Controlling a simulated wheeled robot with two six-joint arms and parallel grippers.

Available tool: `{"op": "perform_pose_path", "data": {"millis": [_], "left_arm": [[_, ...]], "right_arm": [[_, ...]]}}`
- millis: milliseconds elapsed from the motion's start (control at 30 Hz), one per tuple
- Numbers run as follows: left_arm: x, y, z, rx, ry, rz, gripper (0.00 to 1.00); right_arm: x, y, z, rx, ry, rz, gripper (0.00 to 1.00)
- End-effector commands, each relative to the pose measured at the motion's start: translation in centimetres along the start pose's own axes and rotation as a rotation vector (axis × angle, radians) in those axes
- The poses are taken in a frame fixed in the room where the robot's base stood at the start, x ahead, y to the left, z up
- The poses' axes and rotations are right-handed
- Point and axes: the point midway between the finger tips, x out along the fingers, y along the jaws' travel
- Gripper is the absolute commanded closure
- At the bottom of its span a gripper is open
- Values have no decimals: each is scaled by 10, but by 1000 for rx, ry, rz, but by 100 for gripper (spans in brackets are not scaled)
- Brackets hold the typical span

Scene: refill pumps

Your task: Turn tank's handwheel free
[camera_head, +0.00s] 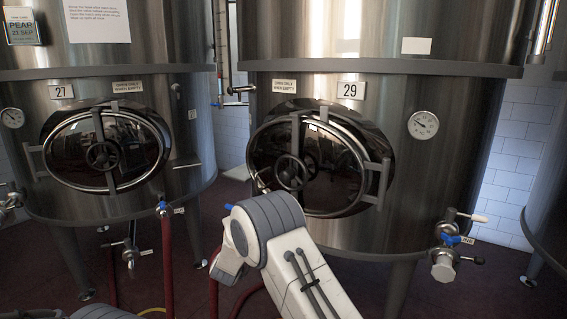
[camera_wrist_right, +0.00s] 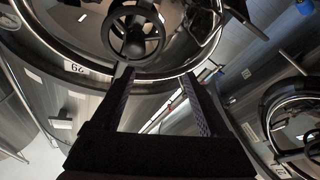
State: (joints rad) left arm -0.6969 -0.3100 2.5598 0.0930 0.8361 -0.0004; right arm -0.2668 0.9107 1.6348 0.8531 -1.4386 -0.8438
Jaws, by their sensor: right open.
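Tank 29 (camera_head: 352,235) has an oval hatch with a dark handwheel (camera_head: 291,172) on an upright bar in front of its door. The hatch is shut. In the right wrist view the same handwheel (camera_wrist_right: 133,36) shows upside down, just beyond the fingertips and slightly left. My right gripper (camera_wrist_right: 158,76) is open and empty, its two fingers apart, with no visible contact with the wheel. In the head view my right arm rises in front of the tank below the wheel and hides most of the gripper. Tank 27 (camera_head: 150,205) has a similar hatch and handwheel (camera_head: 103,155). My left gripper is not in view.
A dial gauge (camera_head: 424,125) sits right of the hatch on tank 29. Another valve (camera_head: 131,254) and red hoses (camera_head: 167,265) are below tank 27. A gap separates the tanks.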

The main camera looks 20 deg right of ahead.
Motion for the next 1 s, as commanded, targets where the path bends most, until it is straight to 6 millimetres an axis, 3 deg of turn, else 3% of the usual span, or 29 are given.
{"op": "perform_pose_path", "data": {"millis": [100,200,367,700,1000], "left_arm": [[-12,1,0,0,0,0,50],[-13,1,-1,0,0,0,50],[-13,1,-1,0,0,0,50],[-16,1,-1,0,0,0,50],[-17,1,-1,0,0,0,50]], "right_arm": [[8,24,3,-54,29,117,21],[12,32,5,-72,40,159,21],[32,36,5,-74,42,166,21],[92,45,2,-72,42,162,21],[111,47,1,-73,42,159,21]]}}
